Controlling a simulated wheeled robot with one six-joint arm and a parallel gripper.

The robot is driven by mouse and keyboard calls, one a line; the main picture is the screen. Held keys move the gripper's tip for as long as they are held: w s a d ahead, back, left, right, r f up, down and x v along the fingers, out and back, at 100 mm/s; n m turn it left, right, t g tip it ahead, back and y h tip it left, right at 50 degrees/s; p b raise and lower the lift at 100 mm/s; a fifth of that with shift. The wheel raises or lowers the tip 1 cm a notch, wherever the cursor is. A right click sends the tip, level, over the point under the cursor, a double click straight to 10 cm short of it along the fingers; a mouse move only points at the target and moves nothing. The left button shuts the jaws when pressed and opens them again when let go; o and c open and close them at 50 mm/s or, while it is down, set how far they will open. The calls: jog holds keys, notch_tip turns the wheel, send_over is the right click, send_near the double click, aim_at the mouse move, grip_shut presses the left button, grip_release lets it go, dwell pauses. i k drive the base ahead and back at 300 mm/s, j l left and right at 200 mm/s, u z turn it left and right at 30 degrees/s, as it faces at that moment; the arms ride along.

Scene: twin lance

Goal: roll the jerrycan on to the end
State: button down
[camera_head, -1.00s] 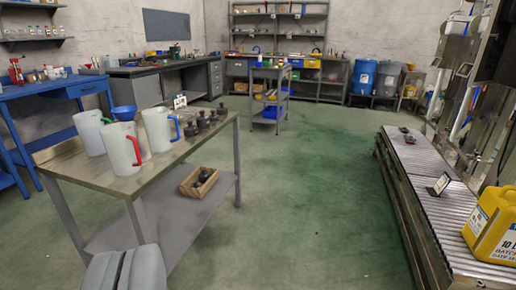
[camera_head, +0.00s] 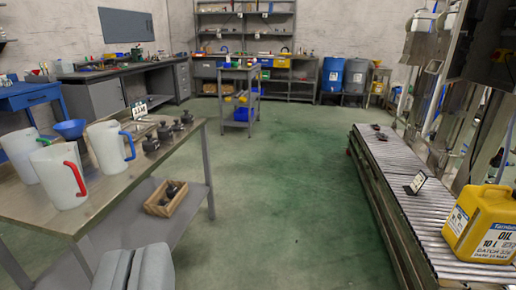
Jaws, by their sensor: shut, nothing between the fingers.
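A yellow jerrycan (camera_head: 482,226) stands upright on the near end of the roller conveyor (camera_head: 410,200), at the right edge of the view. It has a white label reading OIL 10 l, and its right side is cut off by the frame. My gripper (camera_head: 132,268) shows at the bottom left as two grey fingers side by side, shut and empty. It is well to the left of the conveyor and apart from the jerrycan. A small tented card (camera_head: 416,183) stands on the rollers beyond the jerrycan, and dark small items (camera_head: 380,134) lie near the far end.
A steel table (camera_head: 110,180) at left holds several jugs (camera_head: 108,147) and dark caps (camera_head: 165,132). A wooden crate (camera_head: 166,199) sits on its lower shelf. A trolley (camera_head: 239,97) and blue barrel (camera_head: 333,74) stand at the back. The green floor between table and conveyor is clear.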

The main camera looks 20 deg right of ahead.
aim_at(481, 227)
jog(key=i+z, duration=0.5)
jog(key=i, duration=0.15)
jog(key=i+z, duration=0.3)
jog(key=i, duration=0.3)
jog(key=i+z, duration=0.4)
jog(key=i, duration=0.2)
jog(key=i+j+z, duration=0.2)
jog(key=i+z, duration=0.15)
jog(key=i, duration=0.3)
